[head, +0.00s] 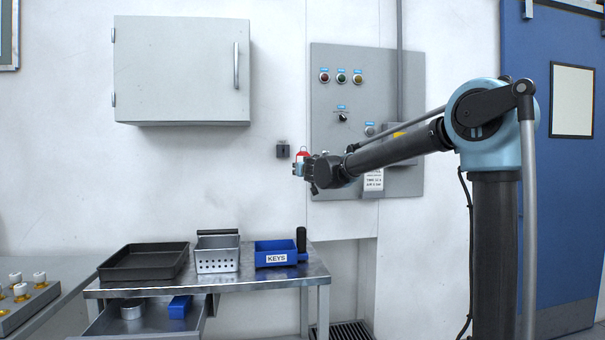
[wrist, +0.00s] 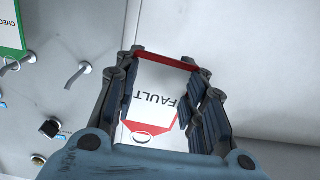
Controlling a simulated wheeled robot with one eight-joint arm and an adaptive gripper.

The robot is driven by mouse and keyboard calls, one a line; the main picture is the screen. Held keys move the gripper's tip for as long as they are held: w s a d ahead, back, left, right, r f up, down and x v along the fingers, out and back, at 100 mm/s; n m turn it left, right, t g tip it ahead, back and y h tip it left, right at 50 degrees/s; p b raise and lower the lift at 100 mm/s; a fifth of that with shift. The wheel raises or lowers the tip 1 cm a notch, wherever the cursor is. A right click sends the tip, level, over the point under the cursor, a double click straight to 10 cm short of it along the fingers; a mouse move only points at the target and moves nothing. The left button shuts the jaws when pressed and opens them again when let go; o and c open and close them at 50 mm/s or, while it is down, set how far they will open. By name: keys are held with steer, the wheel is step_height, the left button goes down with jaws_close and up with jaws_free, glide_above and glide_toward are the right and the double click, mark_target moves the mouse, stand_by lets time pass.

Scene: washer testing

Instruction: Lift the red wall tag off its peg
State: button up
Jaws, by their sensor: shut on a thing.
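The red-edged white tag (wrist: 157,92), marked FAULT, sits between the fingers of my gripper (wrist: 170,64) in the wrist view. In the head view the small red tag (head: 302,154) shows at the tip of my gripper (head: 299,168), in front of the wall left of the control panel. My gripper is shut on the tag. A bare silver peg (wrist: 77,75) stands to the tag's left in the wrist view. No peg shows through the tag's slot.
A green-edged tag (wrist: 9,28) hangs at the upper left of the wrist view. The control panel (head: 322,120) has buttons and a knob. A steel bench (head: 222,283) with trays stands below.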

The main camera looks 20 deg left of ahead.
steer(key=shift+w+d+f, duration=0.2)
steer(key=shift+w+d, duration=0.85)
steer(key=shift+w, duration=0.75)
steer(key=shift+w+d+f, duration=0.15)
steer(key=shift+w+d, duration=0.9)
steer(key=shift+w, duration=0.8)
steer(key=shift+w+d+f, duration=0.2)
steer(key=shift+w+d, duration=0.85)
steer(key=shift+w, duration=0.75)
steer(key=shift+v, duration=1.1)
steer(key=shift+s+d+r, duration=0.1)
steer(key=shift+v, duration=3.35)
